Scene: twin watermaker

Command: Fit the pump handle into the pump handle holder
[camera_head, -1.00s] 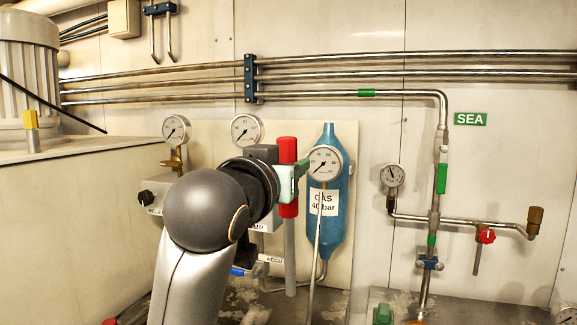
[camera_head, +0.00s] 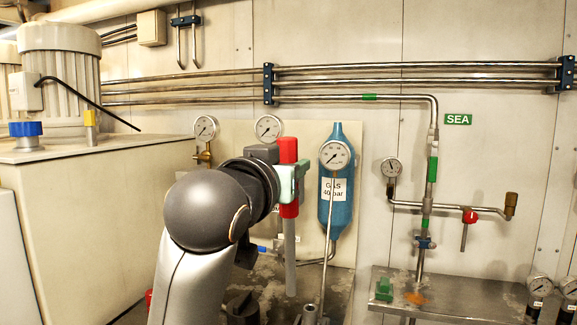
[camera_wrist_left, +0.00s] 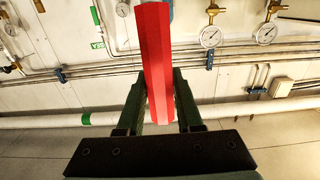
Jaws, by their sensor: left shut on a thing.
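The pump handle has a red grip and a long grey rod (camera_head: 290,250). It hangs nearly upright in front of the wall panel in the head view. My left gripper (camera_head: 290,181) is shut on the red grip, which also shows between the fingers in the left wrist view (camera_wrist_left: 157,65). A dark round fitting (camera_head: 242,308) and a small upright metal tube (camera_head: 310,314) stand low in front. I cannot tell which is the pump handle holder. My right gripper is out of view.
A blue gas bottle (camera_head: 337,205) with a gauge (camera_head: 335,154) stands just right of the handle. A large pale cabinet (camera_head: 100,215) fills the left. Steel pipes (camera_head: 420,83) cross the wall above. A metal ledge (camera_head: 450,290) is at the lower right.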

